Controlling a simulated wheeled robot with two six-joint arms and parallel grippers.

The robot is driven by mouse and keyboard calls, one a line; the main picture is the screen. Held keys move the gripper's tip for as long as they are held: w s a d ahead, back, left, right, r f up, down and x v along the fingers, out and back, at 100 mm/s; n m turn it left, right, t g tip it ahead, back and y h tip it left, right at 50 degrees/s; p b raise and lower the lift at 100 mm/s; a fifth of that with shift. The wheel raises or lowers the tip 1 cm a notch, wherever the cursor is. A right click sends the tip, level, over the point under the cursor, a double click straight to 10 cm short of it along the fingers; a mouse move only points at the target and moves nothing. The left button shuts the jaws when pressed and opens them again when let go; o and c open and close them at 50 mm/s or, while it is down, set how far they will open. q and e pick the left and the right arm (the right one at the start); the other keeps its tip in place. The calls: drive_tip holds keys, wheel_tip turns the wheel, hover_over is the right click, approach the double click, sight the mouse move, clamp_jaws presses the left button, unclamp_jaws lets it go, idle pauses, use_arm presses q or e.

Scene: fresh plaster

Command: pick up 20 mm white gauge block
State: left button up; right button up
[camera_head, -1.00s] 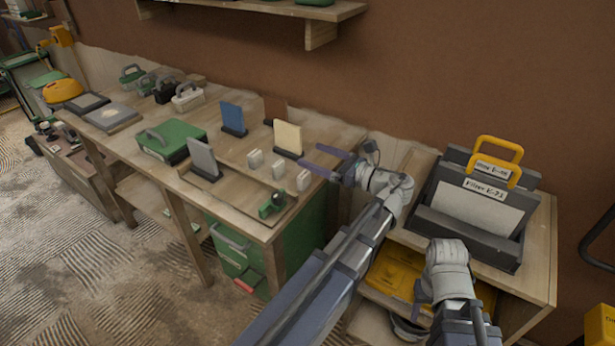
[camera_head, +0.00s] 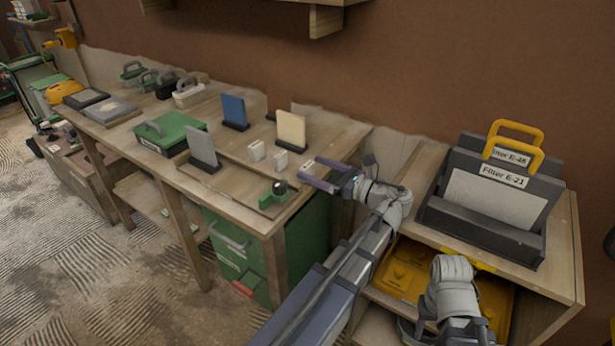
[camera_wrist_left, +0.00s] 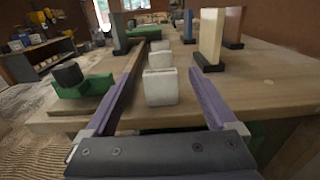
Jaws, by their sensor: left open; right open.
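Three white gauge blocks stand in a row on the workbench: a far one (camera_head: 256,151), a middle one (camera_head: 281,160) and a near one (camera_head: 308,167). Their size marks are too small to read, so I cannot tell which is 20 mm. My left gripper (camera_head: 309,170) is open around the near block, with one finger on each side.
A green holder with a dark cylinder (camera_head: 274,194) stands beside the row, left of my gripper in the wrist view. Upright grey (camera_head: 201,147), blue (camera_head: 233,109) and cream (camera_head: 291,129) plates stand behind. A filter rack (camera_head: 480,229) stands on the right shelf.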

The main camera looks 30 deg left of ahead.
sight(304, 165)
use_arm(q)
drive_tip(key=shift+w+a, duration=0.15)
drive_tip(key=shift+a, duration=1.4)
drive_tip(key=shift+w+a, duration=0.1)
drive_tip(key=shift+a, duration=1.45)
drive_tip(key=shift+c, duration=0.3)
drive_tip(key=c, duration=1.4)
